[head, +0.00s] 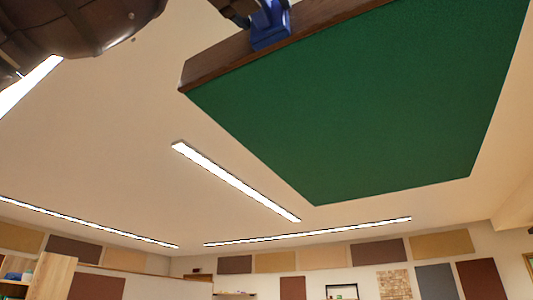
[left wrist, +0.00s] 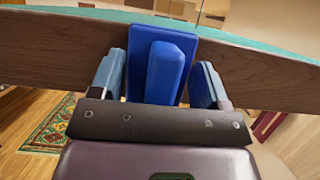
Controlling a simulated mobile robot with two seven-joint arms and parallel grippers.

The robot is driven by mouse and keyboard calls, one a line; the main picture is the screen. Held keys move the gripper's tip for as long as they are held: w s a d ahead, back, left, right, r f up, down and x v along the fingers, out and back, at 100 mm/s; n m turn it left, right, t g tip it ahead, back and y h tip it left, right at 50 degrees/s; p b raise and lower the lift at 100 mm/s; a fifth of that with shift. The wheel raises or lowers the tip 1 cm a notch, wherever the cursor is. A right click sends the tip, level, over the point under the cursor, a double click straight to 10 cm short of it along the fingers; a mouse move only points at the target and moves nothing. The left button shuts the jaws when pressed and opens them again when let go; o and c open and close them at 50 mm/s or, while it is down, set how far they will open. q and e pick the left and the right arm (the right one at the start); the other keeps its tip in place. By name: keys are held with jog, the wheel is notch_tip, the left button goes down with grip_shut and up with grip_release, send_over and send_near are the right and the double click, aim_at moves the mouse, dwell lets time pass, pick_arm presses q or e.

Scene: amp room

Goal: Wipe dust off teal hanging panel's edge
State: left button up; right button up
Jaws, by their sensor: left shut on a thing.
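The hanging panel (head: 350,110) fills the upper right of the head view, with a green underside and a brown wooden edge (head: 222,62). That edge also crosses the left wrist view (left wrist: 60,45), with a teal face above it. My left gripper (left wrist: 158,82) is shut on a blue wiping block (left wrist: 165,70), with one finger on each side. The block's flat blue plate lies at the wooden edge and appears to touch it. In the head view the block (head: 271,38) is at the edge's top, partly cut off. I cannot make out dust. My right gripper is not in view.
Long ceiling lights (head: 235,181) hang beyond the panel. Wall panels (head: 377,251) line the far wall, and a wooden shelf unit (head: 50,275) stands at lower left. A patterned rug (left wrist: 50,125) lies on the wooden floor far below. The air left of the panel looks clear.

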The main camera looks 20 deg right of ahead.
pick_arm(q)
jog(key=shift+a, duration=0.1)
jog(key=shift+s+a+b, duration=0.3)
jog(key=shift+s+a, duration=0.1)
jog(key=s+a+b, duration=0.1)
jog(key=s+a, duration=0.3)
jog(key=a, duration=0.2)
jog(key=shift+s, duration=0.35)
dwell(0.6)
dwell(0.8)
